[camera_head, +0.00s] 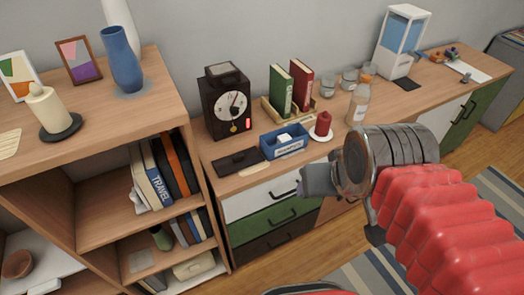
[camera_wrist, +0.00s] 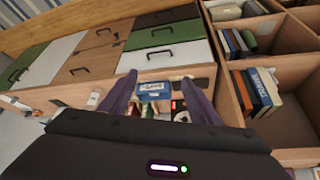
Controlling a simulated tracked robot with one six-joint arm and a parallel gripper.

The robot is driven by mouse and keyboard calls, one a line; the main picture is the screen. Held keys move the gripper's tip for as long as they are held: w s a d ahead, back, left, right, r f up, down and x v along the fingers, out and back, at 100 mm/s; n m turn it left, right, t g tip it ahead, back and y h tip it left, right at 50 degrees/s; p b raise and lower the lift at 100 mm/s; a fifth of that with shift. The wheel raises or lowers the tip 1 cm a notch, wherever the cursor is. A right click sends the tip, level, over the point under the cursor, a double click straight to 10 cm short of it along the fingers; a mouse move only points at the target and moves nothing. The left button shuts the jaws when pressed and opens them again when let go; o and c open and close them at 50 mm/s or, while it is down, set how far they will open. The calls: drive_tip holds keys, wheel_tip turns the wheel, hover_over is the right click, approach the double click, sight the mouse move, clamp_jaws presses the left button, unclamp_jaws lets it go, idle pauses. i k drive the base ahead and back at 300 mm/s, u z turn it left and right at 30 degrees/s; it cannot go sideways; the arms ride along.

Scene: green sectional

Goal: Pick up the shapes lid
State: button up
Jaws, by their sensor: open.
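I cannot clearly make out a shapes lid in either view. A blue box (camera_head: 284,146) with a small white block at its top stands near the front edge of the wooden counter. It also shows in the wrist view (camera_wrist: 155,86), between my fingers. Small coloured pieces (camera_head: 452,54) lie at the counter's far right, too small to identify. My gripper (camera_head: 312,180) is in front of the counter, below and right of the blue box. In the wrist view my gripper (camera_wrist: 158,84) has its two purple fingers spread, with nothing visibly held.
A dark flat tray (camera_head: 238,161) lies left of the box, and a red candle (camera_head: 323,124) stands right of it. A black clock (camera_head: 228,104), books (camera_head: 291,86), glass jars and a bottle (camera_head: 360,101) stand behind. A taller shelf (camera_head: 166,120) borders the counter's left.

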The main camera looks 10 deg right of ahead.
sight(224, 166)
drive_tip(key=u, duration=0.5)
drive_tip(key=k, duration=0.6)
drive_tip(key=u, duration=0.75)
drive_tip(key=i, duration=1)
